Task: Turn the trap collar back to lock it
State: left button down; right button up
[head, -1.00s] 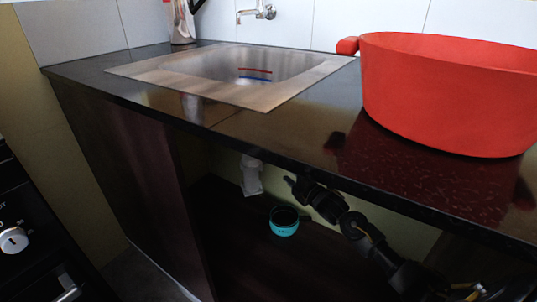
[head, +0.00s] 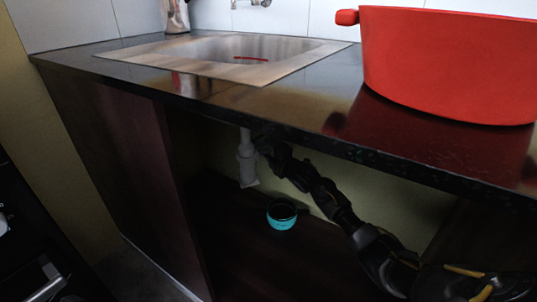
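The white drain trap (head: 247,165) hangs under the sink inside the open cabinet. Its collar seems to be the wider ring partway down, but it is small and dim. My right arm reaches in from the lower right, under the counter edge. My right gripper (head: 263,140) is at the upper part of the trap, just right of the pipe and close under the counter. It is dark and small, so I cannot tell whether its fingers are open or touch the trap. My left gripper is out of view.
A turquoise cup (head: 282,214) stands on the cabinet floor, below and right of the trap. The dark counter (head: 300,110) overhangs my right arm. A red pot (head: 445,65) stands on it, right of the sink (head: 225,62). The cabinet's side panel (head: 140,175) is at left.

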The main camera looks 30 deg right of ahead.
grip_shut()
dwell(0.3)
